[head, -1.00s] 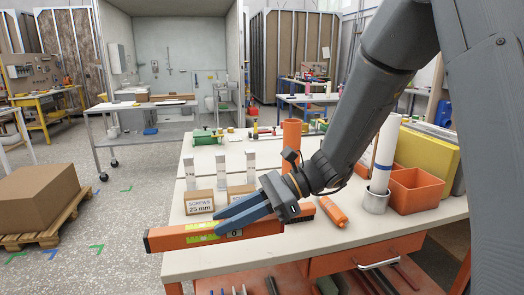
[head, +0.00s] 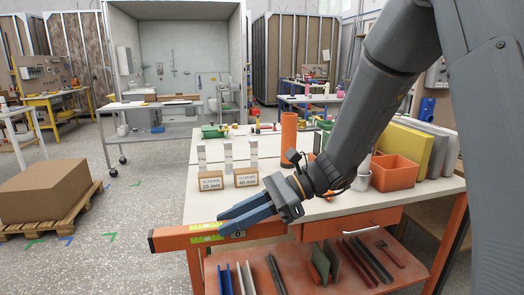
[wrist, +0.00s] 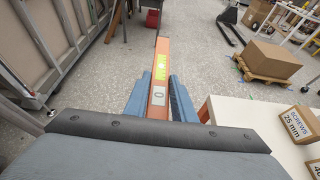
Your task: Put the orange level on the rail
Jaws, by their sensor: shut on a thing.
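The orange level (head: 180,239) is a long orange bar with bright green-yellow vial windows. My gripper (head: 226,221) is shut on it and holds it roughly level, in front of the workbench's near edge. In the wrist view the level (wrist: 162,58) runs away from me between the two blue fingers (wrist: 158,98), its far end over open floor. The part under the wrist housing is hidden. I cannot surely pick out the rail in these views.
The workbench (head: 310,207) carries screw boxes (head: 246,177), an orange tube (head: 289,131) and an orange bin (head: 394,172). Its lower shelf (head: 300,278) holds several strips. A large cardboard box (head: 45,191) sits on a pallet at left. The floor between is clear.

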